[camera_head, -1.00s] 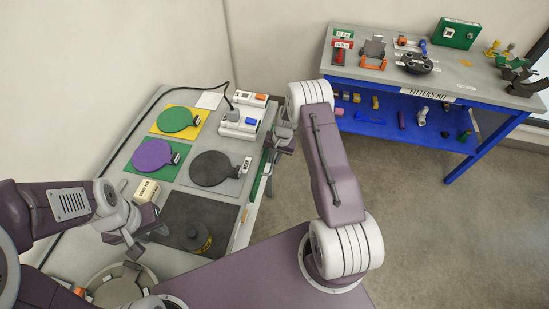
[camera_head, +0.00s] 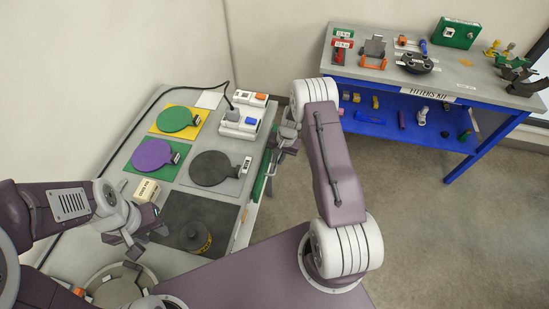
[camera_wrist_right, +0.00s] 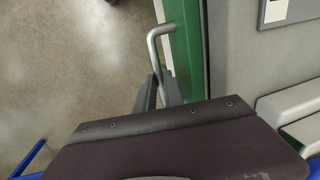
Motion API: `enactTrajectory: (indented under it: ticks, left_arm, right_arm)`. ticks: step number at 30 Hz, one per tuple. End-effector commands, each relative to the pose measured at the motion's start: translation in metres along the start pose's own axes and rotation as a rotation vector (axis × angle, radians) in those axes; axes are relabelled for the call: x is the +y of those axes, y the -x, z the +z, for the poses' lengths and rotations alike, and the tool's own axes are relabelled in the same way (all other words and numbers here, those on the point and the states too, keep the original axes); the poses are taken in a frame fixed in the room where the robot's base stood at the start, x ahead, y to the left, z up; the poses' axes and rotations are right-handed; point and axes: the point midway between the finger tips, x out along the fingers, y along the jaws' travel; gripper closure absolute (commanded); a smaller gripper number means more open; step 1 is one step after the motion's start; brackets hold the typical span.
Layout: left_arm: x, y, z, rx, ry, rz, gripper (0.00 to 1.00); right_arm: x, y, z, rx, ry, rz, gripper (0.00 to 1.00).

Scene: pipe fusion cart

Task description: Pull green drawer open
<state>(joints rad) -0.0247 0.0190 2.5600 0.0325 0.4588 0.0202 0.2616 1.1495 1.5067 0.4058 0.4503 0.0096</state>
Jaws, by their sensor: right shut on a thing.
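The green drawer (camera_head: 260,178) shows as a narrow green front along the right side of the grey cart. In the right wrist view its green front (camera_wrist_right: 185,45) runs down the upper middle, with a grey bar handle (camera_wrist_right: 157,50) standing out from it. My right gripper (camera_head: 272,160) is at this handle; in the right wrist view its fingers (camera_wrist_right: 158,92) close around the handle's bar. The wrist body hides the lower part of the handle. My left gripper (camera_head: 146,240) is open and empty over the near left part of the cart, away from the drawer.
The cart top (camera_head: 145,120) carries green, purple and dark discs on coloured plates, and a dark mat (camera_head: 215,215). White boxes (camera_head: 240,120) stand at its far right corner. A blue workbench (camera_head: 465,160) with fittings stands at the back right. The floor right of the cart is clear.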

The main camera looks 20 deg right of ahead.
Motion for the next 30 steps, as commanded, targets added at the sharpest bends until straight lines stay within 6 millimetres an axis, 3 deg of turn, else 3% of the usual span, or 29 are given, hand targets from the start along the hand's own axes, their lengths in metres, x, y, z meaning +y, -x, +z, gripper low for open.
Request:
enactTrajectory:
  ticks: [12,18,24,30]
  left_arm:
    - [-0.001,-0.028,0.003,0.0,0.0,0.0,0.64]
    - [-0.001,-0.038,0.004,0.0,0.0,0.0,0.64]
    - [-0.001,-0.043,0.004,0.0,0.0,0.0,0.64]
    - [-0.001,-0.044,0.004,0.0,0.0,0.0,0.64]
  right_arm:
    - [0.111,0.018,0.0,0.006,-0.008,0.0,1.0]
    - [0.155,0.028,0.0,0.006,-0.005,0.0,1.0]
    - [0.182,0.034,0.001,0.004,-0.003,0.0,1.0]
    - [0.191,0.037,0.001,0.005,-0.001,0.001,1.0]
